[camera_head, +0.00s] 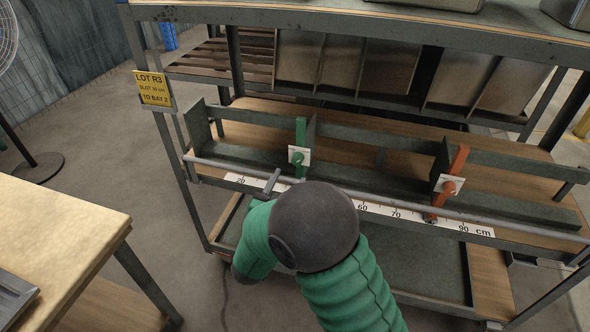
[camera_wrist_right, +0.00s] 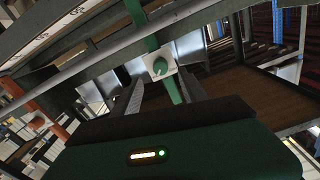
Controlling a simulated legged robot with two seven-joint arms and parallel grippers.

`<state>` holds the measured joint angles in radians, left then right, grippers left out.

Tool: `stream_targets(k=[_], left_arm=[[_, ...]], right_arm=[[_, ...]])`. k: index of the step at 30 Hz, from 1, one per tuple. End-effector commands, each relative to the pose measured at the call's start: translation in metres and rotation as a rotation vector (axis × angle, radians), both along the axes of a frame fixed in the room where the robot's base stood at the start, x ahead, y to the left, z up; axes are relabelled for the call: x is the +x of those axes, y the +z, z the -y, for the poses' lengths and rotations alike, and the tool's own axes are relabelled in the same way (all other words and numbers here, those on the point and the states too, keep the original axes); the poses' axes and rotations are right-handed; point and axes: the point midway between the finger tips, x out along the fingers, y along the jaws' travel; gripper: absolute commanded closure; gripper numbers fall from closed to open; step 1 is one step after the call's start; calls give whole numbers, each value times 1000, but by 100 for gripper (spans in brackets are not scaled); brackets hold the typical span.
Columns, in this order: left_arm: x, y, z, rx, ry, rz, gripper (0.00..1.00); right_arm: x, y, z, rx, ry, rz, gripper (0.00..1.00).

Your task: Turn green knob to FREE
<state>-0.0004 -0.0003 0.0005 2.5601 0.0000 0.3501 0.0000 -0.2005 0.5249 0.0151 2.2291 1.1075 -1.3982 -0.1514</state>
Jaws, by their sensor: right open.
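The green knob (camera_head: 297,158) sits on a white plate on a green upright divider, at the middle of the rack's shelf. In the right wrist view the green knob (camera_wrist_right: 160,67) and its plate show ahead, between the two fingers. Any lettering on the plate is too small to read. My right gripper (camera_head: 270,182) is in front of the shelf's front rail, a little left of and below the knob in the head view. In the wrist view the right gripper (camera_wrist_right: 158,88) is open and empty, apart from the knob. My left gripper is not in view.
An orange knob (camera_head: 449,187) on an orange divider stands farther right. A round rail (camera_head: 220,165) and a white centimetre scale (camera_head: 396,214) run along the shelf front. A yellow sign (camera_head: 153,89) reads LOT R3, SLOT 30 cm, TO BAY 2. A wooden table (camera_head: 60,225) stands left.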

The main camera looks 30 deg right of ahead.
Motion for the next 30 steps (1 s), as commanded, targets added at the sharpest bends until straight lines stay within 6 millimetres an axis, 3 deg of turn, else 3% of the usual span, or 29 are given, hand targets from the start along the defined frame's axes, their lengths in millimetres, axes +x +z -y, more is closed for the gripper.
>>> stream_targets(k=[3, 7, 19, 30], left_arm=[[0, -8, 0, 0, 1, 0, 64], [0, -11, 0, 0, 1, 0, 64], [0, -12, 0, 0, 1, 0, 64], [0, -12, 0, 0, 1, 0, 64]], right_arm=[[18, -2, 24, -1, -4, 1, 50], [33, -1, 41, -1, -2, 2, 50], [42, 0, 50, -1, 1, -1, 51], [42, 0, 49, 0, 2, 0, 99]])
